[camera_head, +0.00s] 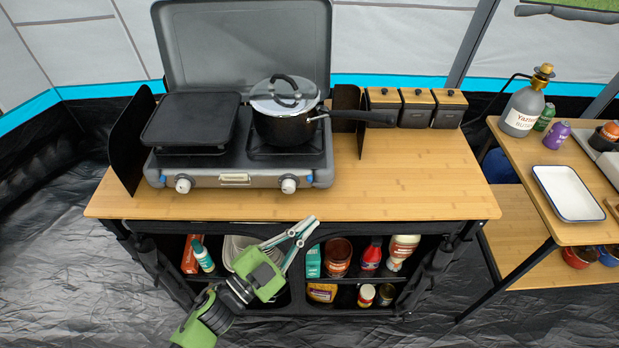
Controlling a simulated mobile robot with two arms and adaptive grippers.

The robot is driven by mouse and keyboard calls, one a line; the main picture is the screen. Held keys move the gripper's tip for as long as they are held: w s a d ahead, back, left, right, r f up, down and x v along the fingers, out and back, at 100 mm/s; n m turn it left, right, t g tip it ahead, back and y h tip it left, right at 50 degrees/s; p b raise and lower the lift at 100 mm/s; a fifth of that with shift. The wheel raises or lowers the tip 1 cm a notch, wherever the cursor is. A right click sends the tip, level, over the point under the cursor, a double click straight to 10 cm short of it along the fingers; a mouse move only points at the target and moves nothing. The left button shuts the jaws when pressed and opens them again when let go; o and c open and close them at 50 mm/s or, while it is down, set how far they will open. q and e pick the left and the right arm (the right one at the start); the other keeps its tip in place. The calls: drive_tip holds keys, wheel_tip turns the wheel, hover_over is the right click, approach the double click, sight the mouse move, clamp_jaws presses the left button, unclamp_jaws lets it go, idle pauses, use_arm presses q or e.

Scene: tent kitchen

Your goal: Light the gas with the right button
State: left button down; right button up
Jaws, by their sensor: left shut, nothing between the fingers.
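The gas stove (237,181) stands on the wooden counter with its lid raised behind it. Its right button (289,185) is a round light knob on the front panel, below the pot. A similar left button (183,184) sits at the other end of the panel. My left gripper (305,227) is in front of the counter's front edge, below and slightly right of the right button, apart from it. Its fingers point up and to the right; it is shut and empty. No flame is visible; the burner under the pot is hidden. My right gripper is not in view.
A lidded black pot (285,128) sits on the right burner, its handle pointing right. A black griddle (191,119) covers the left burner. A gas bottle (522,110) stands on the side table.

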sight(310, 179)
use_arm(q)
drive_tip(key=w+b, duration=0.2)
drive_tip(key=w, duration=0.5)
drive_tip(key=shift+w+f, duration=0.1)
drive_tip(key=shift+w, duration=0.85)
idle(0.9)
drive_tip(key=shift+w, duration=0.4)
drive_tip(key=shift+w, duration=0.4)
idle(0.6)
drive_tip(key=shift+s, duration=0.85)
drive_tip(key=shift+s, duration=0.1)
